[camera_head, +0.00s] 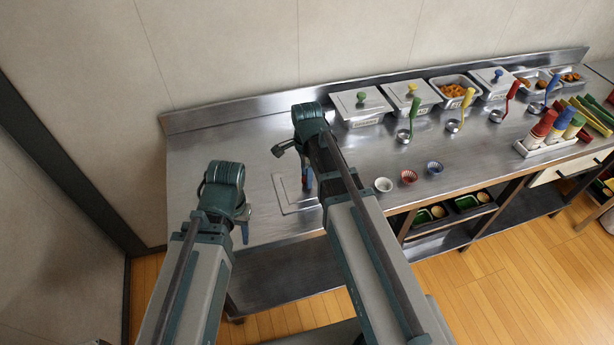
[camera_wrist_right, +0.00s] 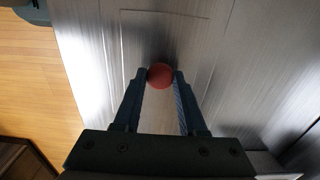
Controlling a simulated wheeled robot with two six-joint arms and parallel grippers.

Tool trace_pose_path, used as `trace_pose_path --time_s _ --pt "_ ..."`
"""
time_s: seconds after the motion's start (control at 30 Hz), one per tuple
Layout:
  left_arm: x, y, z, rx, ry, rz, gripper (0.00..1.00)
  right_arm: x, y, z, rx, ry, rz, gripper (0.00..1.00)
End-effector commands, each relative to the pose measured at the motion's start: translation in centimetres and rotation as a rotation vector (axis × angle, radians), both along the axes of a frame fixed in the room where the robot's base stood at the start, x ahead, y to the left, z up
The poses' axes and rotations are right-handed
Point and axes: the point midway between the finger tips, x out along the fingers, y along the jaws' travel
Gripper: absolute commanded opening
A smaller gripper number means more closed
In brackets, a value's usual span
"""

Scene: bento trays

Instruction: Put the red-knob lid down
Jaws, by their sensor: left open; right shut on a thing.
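My right gripper (camera_wrist_right: 160,76) is shut on the red knob (camera_wrist_right: 161,75), seen between its fingertips in the right wrist view. In the head view this gripper (camera_head: 307,182) points down over the left part of the steel counter. A thin rectangular outline (camera_head: 281,194) shows on the steel there; it also shows around the knob in the right wrist view. The lid plate blends with the steel, so I cannot tell its edges from the outline or whether it touches the counter. My left gripper (camera_head: 244,232) is open and empty near the counter's front left edge.
Lidded steel pans (camera_head: 362,103) and open food pans (camera_head: 453,91) line the back of the counter (camera_head: 225,150). Ladles (camera_head: 405,135), small cups (camera_head: 384,185) and a bottle rack (camera_head: 547,146) stand to the right. The counter left of my right gripper is clear.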

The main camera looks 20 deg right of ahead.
Motion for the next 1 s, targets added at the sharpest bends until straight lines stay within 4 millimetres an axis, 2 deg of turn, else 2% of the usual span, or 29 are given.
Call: trace_pose_path --time_s 0.03,0.07,0.2,0.23,0.67,0.87,1.0 --pt "0.0 0.0 -0.3 0.0 0.0 0.0 0.5 0.0 0.0 -0.3 0.0 0.0 0.0 0.0" --pt "0.0 0.0 -0.3 0.0 0.0 0.0 0.5 0.0 0.0 -0.3 0.0 0.0 0.0 0.43" --pt "0.0 0.0 -0.2 0.0 0.0 0.0 0.5 0.0 0.0 -0.2 0.0 0.0 0.0 0.68" --pt "0.0 0.0 -0.2 0.0 0.0 0.0 0.5 0.0 0.0 -0.2 0.0 0.0 0.0 0.71" --pt "0.0 0.0 0.3 0.0 0.0 0.0 0.5 0.0 0.0 0.3 0.0 0.0 0.0 0.71" --pt "0.0 0.0 2.0 0.0 0.0 0.0 0.5 0.0 0.0 2.0 0.0 0.0 0.0 0.71" --pt "0.0 0.0 3.9 0.0 0.0 0.0 0.5 0.0 0.0 3.9 0.0 0.0 0.0 0.71"
